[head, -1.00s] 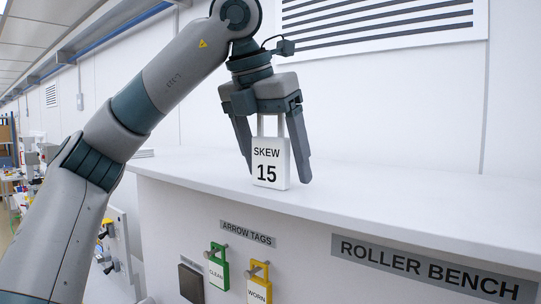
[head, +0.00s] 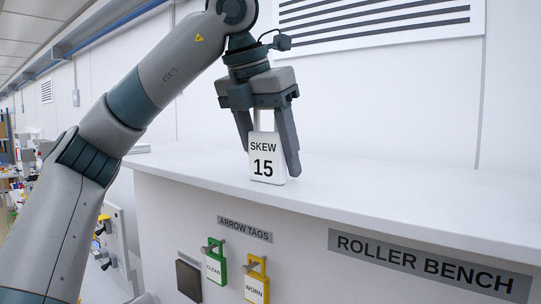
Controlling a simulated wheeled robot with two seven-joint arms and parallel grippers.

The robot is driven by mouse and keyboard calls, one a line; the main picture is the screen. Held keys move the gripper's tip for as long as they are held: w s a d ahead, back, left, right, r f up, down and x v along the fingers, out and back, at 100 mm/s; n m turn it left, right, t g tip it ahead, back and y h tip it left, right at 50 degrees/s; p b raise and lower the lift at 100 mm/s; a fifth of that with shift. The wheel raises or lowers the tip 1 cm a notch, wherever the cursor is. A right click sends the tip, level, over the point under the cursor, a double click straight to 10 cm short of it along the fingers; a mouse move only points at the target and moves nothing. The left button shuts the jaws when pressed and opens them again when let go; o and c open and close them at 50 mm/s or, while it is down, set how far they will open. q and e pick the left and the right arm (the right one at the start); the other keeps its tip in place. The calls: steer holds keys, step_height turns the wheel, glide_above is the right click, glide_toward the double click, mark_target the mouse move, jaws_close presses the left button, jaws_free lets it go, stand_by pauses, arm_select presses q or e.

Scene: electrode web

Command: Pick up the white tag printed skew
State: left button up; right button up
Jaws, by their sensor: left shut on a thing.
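The white tag (head: 264,168) reads "SKEW 15" and has a pale loop at its top. It is upright at the bench's front edge, its face toward me. My left gripper (head: 269,160) points down from above and is shut on the tag, one finger on each side. The left finger is partly hidden behind the tag. I cannot tell whether the tag's lower edge touches the bench top. My right gripper is not in view.
The white bench top (head: 400,192) is clear to the right. On its front, a green "CLEAN" tag (head: 215,265) and a yellow "WORN" tag (head: 256,285) hang from pegs, beside a dark square plate (head: 189,281). A wall with a slatted vent (head: 375,22) stands behind.

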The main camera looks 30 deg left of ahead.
mark_target(273, 134)
arm_select(q)
steer(key=shift+r, duration=0.1)
steer(key=shift+r+b, duration=0.3)
steer(key=shift+r, duration=0.45)
step_height(273, 134, up, 2)
steer(key=shift+r, duration=0.1)
steer(key=s+d+r+b, duration=0.3)
steer(key=d+r, duration=0.4)
steer(key=d, duration=0.4)
steer(key=shift+s+b, duration=0.15)
steer(key=shift+b, duration=0.15)
steer(key=shift+d, duration=0.15)
